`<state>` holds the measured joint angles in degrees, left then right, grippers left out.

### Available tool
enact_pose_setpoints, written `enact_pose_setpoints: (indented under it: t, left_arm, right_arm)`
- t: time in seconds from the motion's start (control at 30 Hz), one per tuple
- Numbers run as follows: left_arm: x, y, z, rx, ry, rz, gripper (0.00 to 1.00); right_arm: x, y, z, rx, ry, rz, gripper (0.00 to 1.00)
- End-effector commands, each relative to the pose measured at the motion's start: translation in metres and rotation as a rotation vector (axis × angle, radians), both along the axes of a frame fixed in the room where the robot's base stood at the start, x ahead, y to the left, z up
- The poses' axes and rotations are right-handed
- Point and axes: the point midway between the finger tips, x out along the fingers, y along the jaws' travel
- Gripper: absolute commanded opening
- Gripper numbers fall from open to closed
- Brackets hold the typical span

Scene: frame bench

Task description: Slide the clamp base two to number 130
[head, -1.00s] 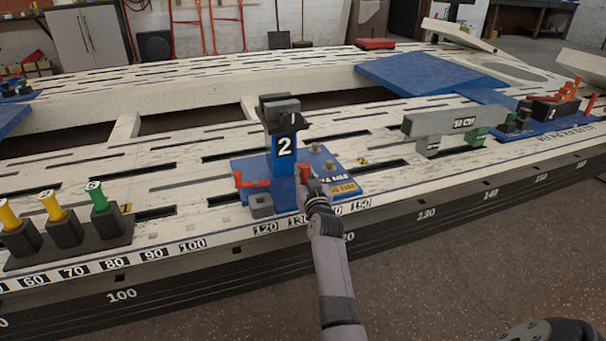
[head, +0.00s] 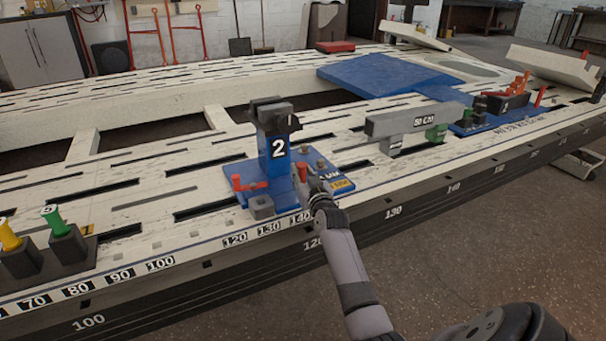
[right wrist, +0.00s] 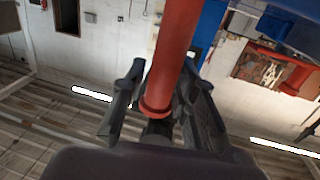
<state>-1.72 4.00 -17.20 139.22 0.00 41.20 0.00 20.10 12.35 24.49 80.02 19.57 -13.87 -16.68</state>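Clamp base two (head: 278,160), a blue upright marked 2 with a dark clamp head on a blue plate, stands on the white bench (head: 110,210). The grey block on its front left corner is just above the 130 label (head: 269,226). My right gripper (head: 304,186) is at the plate's front, at a red handle (head: 302,172). My left gripper is not in view.
Scale labels run along the front edge, with 120 (head: 235,238) left of 130. A grey beam (head: 415,120) stands to the right, beyond clear bench. Green and yellow handled holders (head: 60,235) stand at the left.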

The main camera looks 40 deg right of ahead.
Motion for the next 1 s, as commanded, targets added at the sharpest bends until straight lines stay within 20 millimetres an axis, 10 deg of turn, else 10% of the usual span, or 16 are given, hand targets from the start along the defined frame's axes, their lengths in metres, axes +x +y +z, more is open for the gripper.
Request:
enact_pose_setpoints:
  t: [0.57, 1.0]
  left_arm:
    - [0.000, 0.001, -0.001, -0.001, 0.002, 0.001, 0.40]
    - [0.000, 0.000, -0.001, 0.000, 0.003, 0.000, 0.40]
  right_arm:
    - [-0.005, 0.002, -0.001, 0.001, 0.002, 0.001, 0.41]
    - [-0.073, 0.030, -0.002, -0.001, 0.003, 0.000, 0.41]
